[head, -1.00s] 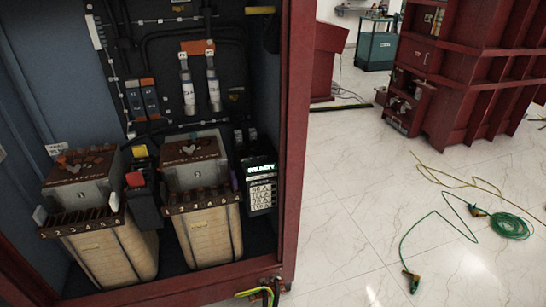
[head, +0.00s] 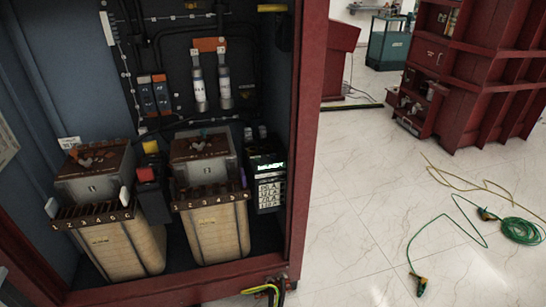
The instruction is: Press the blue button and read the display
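A black meter (head: 266,180) stands inside the open red cabinet, right of the two transformers. Its small display (head: 270,167) is lit green-white at the top, with text too blurred to read. Rows of white labels lie below the display. A small bluish-purple spot (head: 243,178) shows at the meter's left edge; I cannot tell whether it is the blue button. No other blue button can be made out. Neither of my grippers is in view.
Two tan transformers (head: 216,230) (head: 128,250) stand on the cabinet floor, with a red-and-yellow switch block (head: 149,175) between them. The red cabinet frame (head: 310,130) borders the meter's right side.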

